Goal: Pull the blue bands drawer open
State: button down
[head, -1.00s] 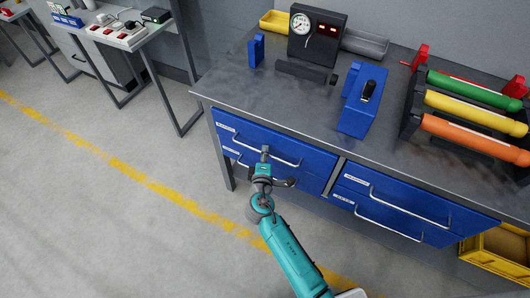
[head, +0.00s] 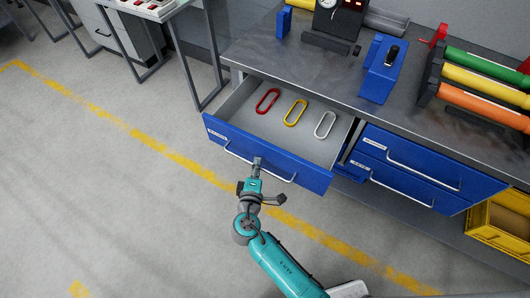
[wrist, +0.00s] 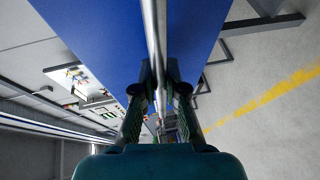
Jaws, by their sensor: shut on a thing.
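The upper left blue drawer (head: 265,152) of the workbench stands well open in the head view. In it lie a red band (head: 267,101), a yellow band (head: 295,113) and a light grey or white band (head: 325,124); I see no blue band there. My gripper (head: 257,165) is at the drawer's front, shut on its bar handle (head: 232,151). In the wrist view the handle (wrist: 153,35) runs between my two fingers (wrist: 158,95), close to the blue front (wrist: 95,40). The drawer's label is too small to read.
The bench top (head: 300,60) carries a gauge box, a blue device and coloured rolls. The floor in front is clear, with a yellow line.

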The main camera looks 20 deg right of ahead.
jog(key=s+a, duration=0.5)
dwell(0.4)
jog(key=c, duration=1.2)
grip_release()
jog(key=shift+s, duration=0.1)
jog(key=v, duration=1.1)
jog(key=shift+s+a, duration=0.2)
jog(key=shift+s, duration=0.15)
jog(key=shift+r, duration=0.15)
